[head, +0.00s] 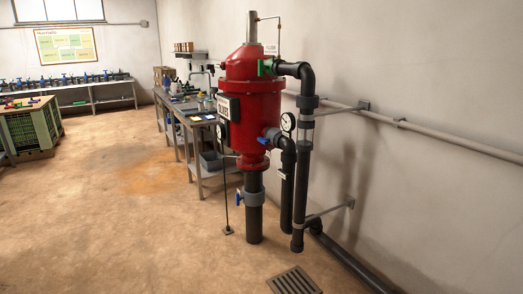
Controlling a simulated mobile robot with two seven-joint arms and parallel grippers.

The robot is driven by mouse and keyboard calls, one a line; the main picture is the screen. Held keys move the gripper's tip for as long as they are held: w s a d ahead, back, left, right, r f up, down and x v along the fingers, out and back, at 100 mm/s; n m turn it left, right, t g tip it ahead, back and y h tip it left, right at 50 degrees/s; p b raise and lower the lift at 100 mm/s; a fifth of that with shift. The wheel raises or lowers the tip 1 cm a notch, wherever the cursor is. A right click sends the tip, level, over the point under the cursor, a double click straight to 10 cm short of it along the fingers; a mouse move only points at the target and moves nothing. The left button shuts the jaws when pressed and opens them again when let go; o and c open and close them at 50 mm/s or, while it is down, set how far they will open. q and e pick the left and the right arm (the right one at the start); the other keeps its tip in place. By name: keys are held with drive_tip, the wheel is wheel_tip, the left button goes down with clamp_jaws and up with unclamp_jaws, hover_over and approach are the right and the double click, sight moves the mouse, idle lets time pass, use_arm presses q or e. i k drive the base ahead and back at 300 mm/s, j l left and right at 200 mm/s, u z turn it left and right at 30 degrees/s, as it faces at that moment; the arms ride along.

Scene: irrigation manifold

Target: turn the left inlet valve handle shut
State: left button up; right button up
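Neither of my grippers is in view. I cannot tell for sure which valve is the left inlet valve. A blue handle (239,198) sits at the left side of the grey collar on the black pipe under the red tank (254,95). Another blue handle (263,140) is at the tank's lower right, by a pressure gauge. A row of small valves with blue handles (64,79) lines the bench along the far left wall. They are too small to tell whether they are open or shut.
A green crate with a board top (32,128) stands at the left. A grey workbench (196,121) with tools runs along the right wall behind the tank. A floor drain grate (294,281) lies in front. The concrete floor (110,210) at centre left is clear.

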sight(264, 142)
drive_tip(key=i+j, duration=0.1)
drive_tip(key=i, duration=0.2)
drive_tip(key=i+j, duration=0.1)
drive_tip(key=i, duration=0.2)
drive_tip(key=i+j+z, duration=0.4)
drive_tip(key=i+j, duration=0.5)
